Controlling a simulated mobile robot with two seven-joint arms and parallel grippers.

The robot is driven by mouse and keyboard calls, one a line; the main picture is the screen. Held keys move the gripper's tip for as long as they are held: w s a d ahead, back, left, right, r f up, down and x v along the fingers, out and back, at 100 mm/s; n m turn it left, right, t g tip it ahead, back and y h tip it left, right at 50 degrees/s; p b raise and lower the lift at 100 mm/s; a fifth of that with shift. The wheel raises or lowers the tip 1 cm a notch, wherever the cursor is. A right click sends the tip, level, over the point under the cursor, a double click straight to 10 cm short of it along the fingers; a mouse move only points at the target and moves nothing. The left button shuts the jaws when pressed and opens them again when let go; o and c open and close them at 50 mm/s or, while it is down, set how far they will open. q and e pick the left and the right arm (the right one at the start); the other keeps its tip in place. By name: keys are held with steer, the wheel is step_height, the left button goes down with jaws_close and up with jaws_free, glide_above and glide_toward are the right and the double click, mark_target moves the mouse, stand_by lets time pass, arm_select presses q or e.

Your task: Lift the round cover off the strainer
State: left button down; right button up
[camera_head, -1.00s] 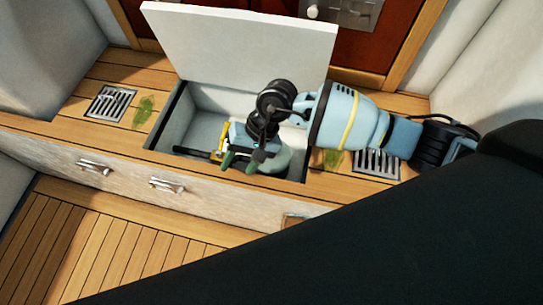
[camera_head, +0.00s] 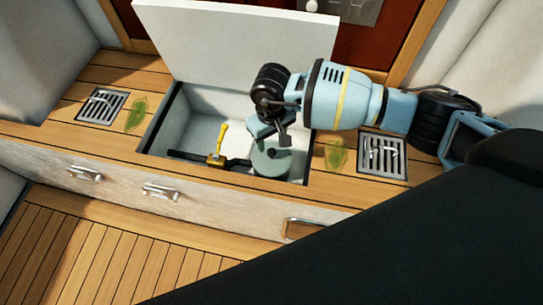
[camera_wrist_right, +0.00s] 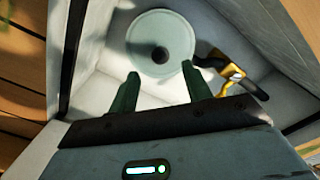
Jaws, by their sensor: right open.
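The strainer's round cover (camera_head: 268,162) is pale green with a small dark knob in its middle. It sits low inside the open locker, and the strainer body beneath it is mostly hidden. In the right wrist view the cover (camera_wrist_right: 150,33) lies beyond the fingertips, with the knob roughly in line with the gap between them. My right gripper (camera_wrist_right: 160,84) is open and empty, its two green fingers apart. In the head view my right gripper (camera_head: 268,136) hangs above the cover, its fingers partly hidden. My left gripper is not in view.
A yellow-handled valve (camera_head: 218,147) on a dark pipe stands left of the strainer. The white locker lid (camera_head: 250,38) is raised at the back. The locker's walls and wooden rim close in around the strainer. Vents (camera_head: 102,105) (camera_head: 382,156) lie on both sides.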

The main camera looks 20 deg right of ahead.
mark_target(272, 152)
steer(key=shift+s+f+b, duration=0.15)
steer(key=shift+f+b, duration=0.35)
steer(key=shift+f, duration=2.1)
steer(key=shift+c, duration=0.4)
steer(key=c, duration=1)
